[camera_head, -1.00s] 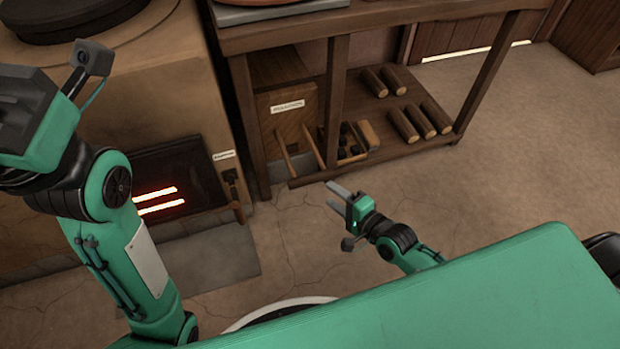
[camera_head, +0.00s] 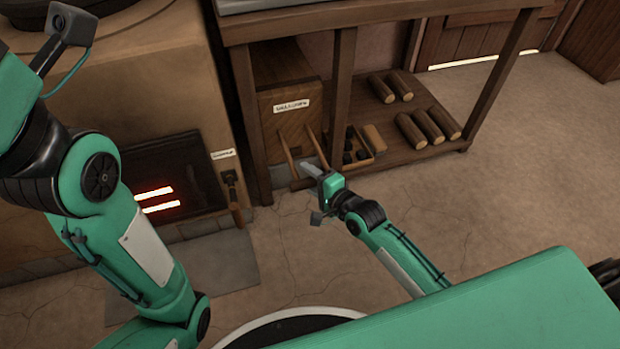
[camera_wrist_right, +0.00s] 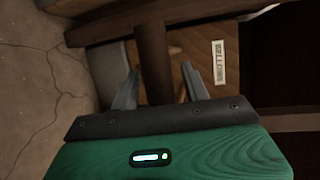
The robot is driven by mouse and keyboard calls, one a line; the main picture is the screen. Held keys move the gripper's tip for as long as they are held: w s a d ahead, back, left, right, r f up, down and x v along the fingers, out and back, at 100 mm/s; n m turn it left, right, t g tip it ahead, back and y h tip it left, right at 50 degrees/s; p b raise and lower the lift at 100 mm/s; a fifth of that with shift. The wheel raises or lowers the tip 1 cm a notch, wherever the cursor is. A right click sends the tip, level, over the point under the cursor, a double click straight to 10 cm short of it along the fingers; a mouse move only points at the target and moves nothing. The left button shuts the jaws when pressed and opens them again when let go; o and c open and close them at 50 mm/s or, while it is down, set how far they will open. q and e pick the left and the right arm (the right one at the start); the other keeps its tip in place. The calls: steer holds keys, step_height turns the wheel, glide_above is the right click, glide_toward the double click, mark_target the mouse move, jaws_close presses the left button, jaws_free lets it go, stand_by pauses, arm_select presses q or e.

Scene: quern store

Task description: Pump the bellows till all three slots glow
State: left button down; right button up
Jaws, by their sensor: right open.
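The bellows (camera_head: 283,125) is a wooden box with a pale label, under the workbench. My right gripper (camera_head: 305,170) is open at the lower front of the bellows. In the wrist view a dark wooden bar (camera_wrist_right: 152,60) lies between its spread fingers (camera_wrist_right: 158,88); I cannot tell whether they touch it.
Several logs (camera_head: 425,130) and a box of dark lumps (camera_head: 352,148) lie on the low shelf. Bench legs (camera_head: 343,100) flank the bellows. Floor at right is clear.

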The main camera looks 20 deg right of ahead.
jaws_close()
steer(key=w, duration=1.4)
steer(key=shift+w+a, duration=0.15)
steer(key=shift+a, duration=0.15)
jaws_free()
